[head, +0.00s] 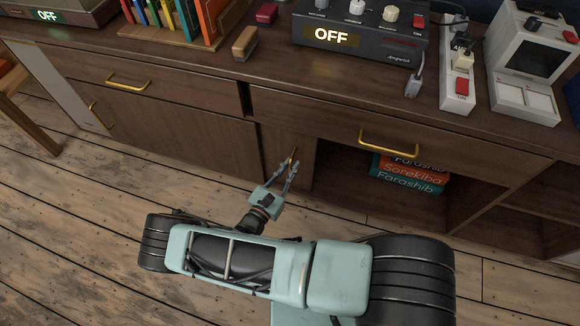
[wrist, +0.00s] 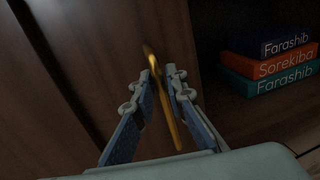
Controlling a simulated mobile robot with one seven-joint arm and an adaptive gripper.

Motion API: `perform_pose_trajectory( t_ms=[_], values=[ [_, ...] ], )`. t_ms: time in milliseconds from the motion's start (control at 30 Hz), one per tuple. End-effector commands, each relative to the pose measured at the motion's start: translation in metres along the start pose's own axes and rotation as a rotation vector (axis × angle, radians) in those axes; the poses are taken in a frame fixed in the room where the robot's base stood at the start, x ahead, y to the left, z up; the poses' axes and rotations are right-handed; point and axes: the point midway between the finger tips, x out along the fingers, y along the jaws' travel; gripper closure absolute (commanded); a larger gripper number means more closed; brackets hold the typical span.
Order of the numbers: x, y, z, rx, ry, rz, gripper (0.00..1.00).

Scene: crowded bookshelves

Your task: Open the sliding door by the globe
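The dark wood sliding door (head: 276,140) shows low in the cabinet, left of an open compartment. Its upright gold handle (head: 293,156) is near its middle. In the wrist view the door (wrist: 173,35) fills the centre and the gold handle (wrist: 168,110) runs down between my fingers. My gripper (head: 290,166) is open in front of the door, one finger on each side of the handle. The fingers (wrist: 161,72) are close to the handle; I cannot tell whether they touch it. No globe is in view.
The open compartment (head: 347,185) holds several stacked books (head: 410,172). A drawer with a gold handle (head: 390,145) is above it. A control box marked OFF (head: 360,38), a power strip (head: 458,72) and books stand on top. Plank floor (head: 80,210) is clear at left.

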Motion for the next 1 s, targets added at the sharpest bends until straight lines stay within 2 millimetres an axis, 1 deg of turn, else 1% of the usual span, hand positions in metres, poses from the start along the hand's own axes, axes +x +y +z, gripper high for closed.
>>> perform_pose_trajectory(
  t_ms=[33, 67, 100, 333, 467, 567, 800, 900, 1000],
  values=[
    [0.000, 0.000, 0.000, 0.000, 0.000, 0.000, 0.80],
    [0.000, 0.000, 0.000, 0.000, 0.000, 0.000, 0.76],
    [0.000, 0.000, 0.000, 0.000, 0.000, 0.000, 0.75],
    [0.000, 0.000, 0.000, 0.000, 0.000, -0.001, 0.75],
    [-0.008, 0.000, -0.001, 0.000, 0.001, 0.000, 0.75],
    [-0.024, 0.001, -0.001, 0.000, 0.002, 0.002, 0.75],
    [-0.076, 0.001, -0.001, 0.001, 0.002, 0.003, 0.75],
    [-0.094, 0.000, 0.000, 0.000, 0.001, 0.002, 0.75],
    [-0.108, 0.000, 0.000, 0.001, 0.001, 0.000, 0.75]
  ],
)
